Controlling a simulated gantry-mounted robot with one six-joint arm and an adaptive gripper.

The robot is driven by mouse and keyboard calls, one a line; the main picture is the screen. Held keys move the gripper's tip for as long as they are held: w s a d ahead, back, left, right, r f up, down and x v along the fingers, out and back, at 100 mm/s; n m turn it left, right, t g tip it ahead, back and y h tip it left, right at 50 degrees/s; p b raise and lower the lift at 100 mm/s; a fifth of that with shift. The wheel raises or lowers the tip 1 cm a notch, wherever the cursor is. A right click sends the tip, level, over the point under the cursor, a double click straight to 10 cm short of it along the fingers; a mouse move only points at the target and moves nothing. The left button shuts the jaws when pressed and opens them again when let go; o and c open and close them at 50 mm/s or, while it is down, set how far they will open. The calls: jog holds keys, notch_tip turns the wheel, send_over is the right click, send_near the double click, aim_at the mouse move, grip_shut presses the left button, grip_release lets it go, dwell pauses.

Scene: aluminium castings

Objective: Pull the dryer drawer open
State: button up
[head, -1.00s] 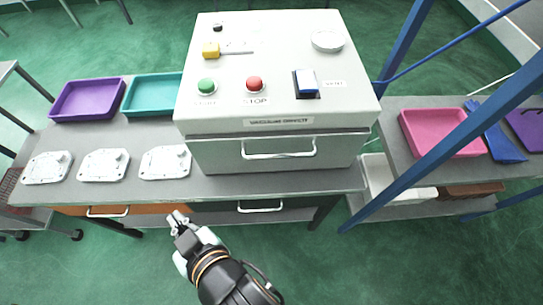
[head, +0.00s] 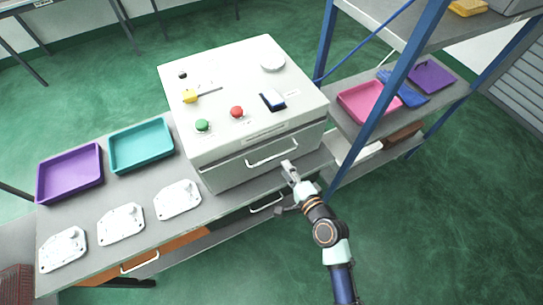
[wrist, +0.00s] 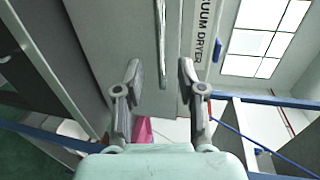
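The vacuum dryer (head: 225,110) is a pale grey box on the bench. Its drawer front (head: 226,178) looks flush with the body and carries a white bar handle (head: 272,153). My gripper (head: 288,166) is just in front of the drawer front, near the handle's right end. In the wrist view my gripper (wrist: 160,72) is open and empty, with its two fingers spread. The handle (wrist: 162,40) runs upright in that view, its lower end showing between the fingertips. I cannot tell the remaining depth gap; no contact is visible.
Castings (head: 121,223) and trays (head: 141,145) lie left. A blue frame post (head: 382,98) stands right. A lower bench drawer handle (head: 266,203) is below.

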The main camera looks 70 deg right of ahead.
aim_at(277, 155)
jog(key=x, duration=0.7)
jog(key=shift+w+d, duration=0.25)
jog(key=shift+d, duration=0.05)
grip_shut()
